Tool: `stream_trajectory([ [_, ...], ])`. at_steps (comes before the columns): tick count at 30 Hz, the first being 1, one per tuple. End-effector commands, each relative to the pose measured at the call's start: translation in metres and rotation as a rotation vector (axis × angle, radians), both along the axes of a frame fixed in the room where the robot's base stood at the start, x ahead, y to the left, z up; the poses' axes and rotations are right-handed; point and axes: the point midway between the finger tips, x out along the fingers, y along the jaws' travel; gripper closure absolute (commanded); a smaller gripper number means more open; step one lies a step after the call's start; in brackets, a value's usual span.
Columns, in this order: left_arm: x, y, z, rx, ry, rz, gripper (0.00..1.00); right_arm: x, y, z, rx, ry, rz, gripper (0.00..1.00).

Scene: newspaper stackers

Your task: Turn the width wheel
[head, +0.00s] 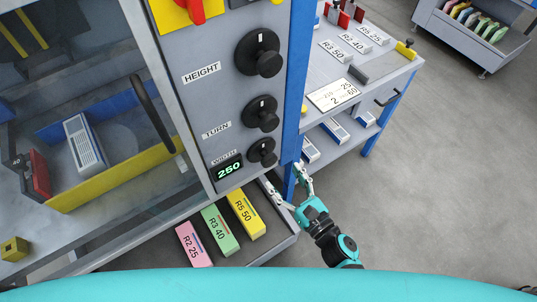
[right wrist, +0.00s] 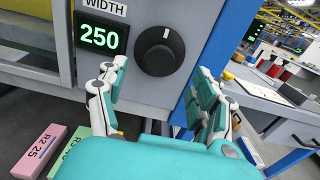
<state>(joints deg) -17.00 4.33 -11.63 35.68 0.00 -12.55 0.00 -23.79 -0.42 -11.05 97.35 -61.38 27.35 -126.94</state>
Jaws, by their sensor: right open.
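The width wheel (head: 262,152) is a black round knob on the grey machine panel, below the TURN and HEIGHT knobs. It also shows in the right wrist view (right wrist: 160,51), with a white mark on its face. The green WIDTH display (head: 229,169) beside it reads 250. My right gripper (head: 287,185) is open and empty, just below and to the right of the wheel in the head view. In the right wrist view its fingers are spread, with the wheel ahead between them and apart from them. My left gripper is not in view.
The TURN knob (head: 261,113) and HEIGHT knob (head: 259,53) sit above the wheel. A blue post (head: 294,75) stands right of the panel. Pink (head: 194,244), green (head: 220,230) and yellow (head: 246,214) blocks lie on a low shelf. A side table (head: 391,74) stands to the right.

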Motion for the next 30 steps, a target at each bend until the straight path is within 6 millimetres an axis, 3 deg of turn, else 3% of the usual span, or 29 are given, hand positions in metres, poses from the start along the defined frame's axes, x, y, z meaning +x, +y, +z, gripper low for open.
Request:
stream_trajectory([
  [3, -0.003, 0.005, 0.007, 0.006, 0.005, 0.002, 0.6, 0.023, 0.015, 0.003, 0.003, -0.001, -0.001, 0.33],
  [10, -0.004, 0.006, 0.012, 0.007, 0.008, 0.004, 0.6, 0.055, 0.036, 0.001, 0.002, 0.0, -0.002, 0.33],
  [15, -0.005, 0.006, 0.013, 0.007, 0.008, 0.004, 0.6, 0.066, 0.044, 0.0, 0.001, 0.002, -0.002, 0.33],
  [24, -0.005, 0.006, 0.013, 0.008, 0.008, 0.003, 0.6, 0.068, 0.045, -0.001, 0.001, 0.002, -0.002, 0.33],
  [30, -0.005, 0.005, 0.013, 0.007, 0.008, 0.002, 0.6, 0.068, 0.045, -0.001, 0.001, 0.002, -0.001, 0.56],
])
